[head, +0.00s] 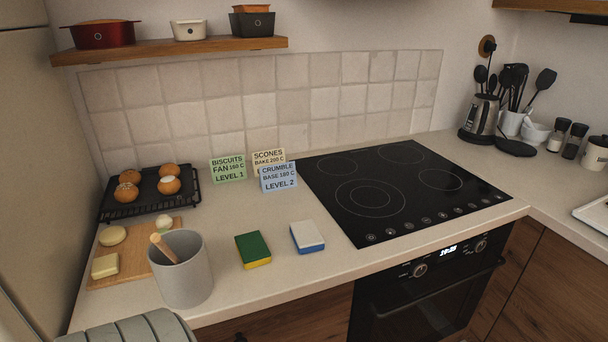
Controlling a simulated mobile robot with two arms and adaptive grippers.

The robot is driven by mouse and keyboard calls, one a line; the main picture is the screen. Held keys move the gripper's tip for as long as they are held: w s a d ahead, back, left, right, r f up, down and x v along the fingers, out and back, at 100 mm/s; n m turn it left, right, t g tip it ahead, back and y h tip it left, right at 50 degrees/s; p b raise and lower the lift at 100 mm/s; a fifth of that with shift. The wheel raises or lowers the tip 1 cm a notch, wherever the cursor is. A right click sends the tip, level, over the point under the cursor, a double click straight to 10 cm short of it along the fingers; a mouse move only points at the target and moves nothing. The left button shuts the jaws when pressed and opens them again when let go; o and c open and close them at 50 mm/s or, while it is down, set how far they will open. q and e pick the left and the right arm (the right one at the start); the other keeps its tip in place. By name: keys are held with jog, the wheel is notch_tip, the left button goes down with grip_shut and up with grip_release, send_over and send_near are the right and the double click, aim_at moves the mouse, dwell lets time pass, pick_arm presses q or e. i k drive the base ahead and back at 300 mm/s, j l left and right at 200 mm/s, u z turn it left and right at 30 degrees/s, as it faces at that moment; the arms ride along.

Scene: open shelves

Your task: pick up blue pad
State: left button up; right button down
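The blue pad (308,237) lies flat on the counter in the head view. It is a small block with a white top and a blue lower layer, just left of the black hob. A green and yellow sponge (253,249) lies to its left, with a gap between them. Neither of my grippers shows in the head view, and nothing touches the pad.
A grey pot (183,280) with a wooden handle inside stands left of the sponge, by a wooden board (135,259). Recipe cards (278,177) stand behind the pads. The black hob (403,187) is to the right. The counter's front edge runs close in front.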

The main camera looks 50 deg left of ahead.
aim_at(307, 237)
jog(key=u, duration=1.55)
jog(key=k+j, duration=0.25)
jog(key=k, duration=0.05)
